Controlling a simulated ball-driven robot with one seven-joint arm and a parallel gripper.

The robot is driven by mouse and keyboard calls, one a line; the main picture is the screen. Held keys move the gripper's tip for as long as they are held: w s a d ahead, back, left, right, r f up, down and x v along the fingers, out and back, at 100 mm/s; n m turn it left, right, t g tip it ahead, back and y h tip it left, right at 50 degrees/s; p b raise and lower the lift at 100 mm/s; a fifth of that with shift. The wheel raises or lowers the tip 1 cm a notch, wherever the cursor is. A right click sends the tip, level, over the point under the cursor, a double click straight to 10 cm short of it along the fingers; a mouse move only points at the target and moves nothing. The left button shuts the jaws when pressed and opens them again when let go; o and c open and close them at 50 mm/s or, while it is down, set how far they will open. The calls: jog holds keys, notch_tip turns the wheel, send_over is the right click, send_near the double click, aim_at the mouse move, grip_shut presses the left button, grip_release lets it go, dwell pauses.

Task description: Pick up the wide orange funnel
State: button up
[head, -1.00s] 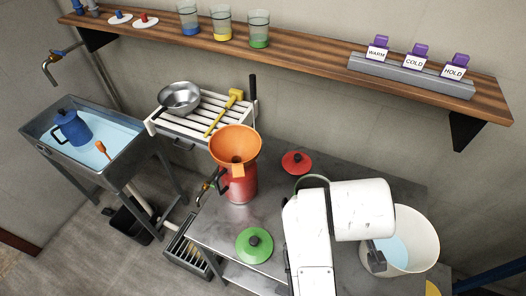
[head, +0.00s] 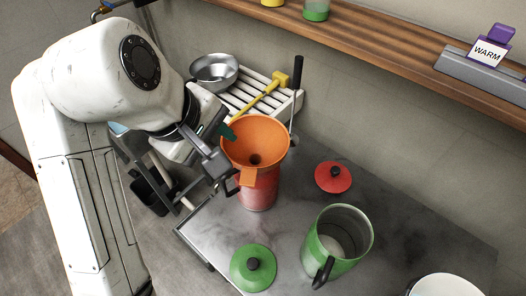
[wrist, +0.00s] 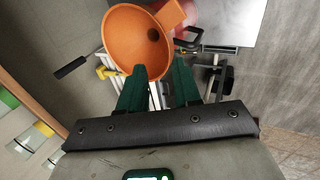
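The wide orange funnel (head: 255,135) sits mouth-up in the top of a red container (head: 259,190) on the metal table, with a tab on its near side. My gripper (head: 229,133) is at the left of the funnel's rim in the head view. In the wrist view my gripper (wrist: 160,68) has its two green fingers apart. One fingertip overlaps the rim of the funnel (wrist: 128,40) and the other is just outside it. I cannot tell whether either finger touches the funnel. The funnel's spout is hidden inside the container.
On the table (head: 290,210) are a red lid (head: 333,178), a green lid (head: 253,267) and an open green jug (head: 338,240). Behind the funnel, a slatted rack (head: 245,95) holds a metal bowl (head: 214,72) and a yellow-headed tool. A wooden shelf (head: 400,45) runs along the wall.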

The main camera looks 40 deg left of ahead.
send_near(254, 162)
jog(key=shift+d+f+p, duration=0.1)
jog(key=shift+f+p, duration=0.4)
jog(key=shift+f, duration=0.9)
grip_shut()
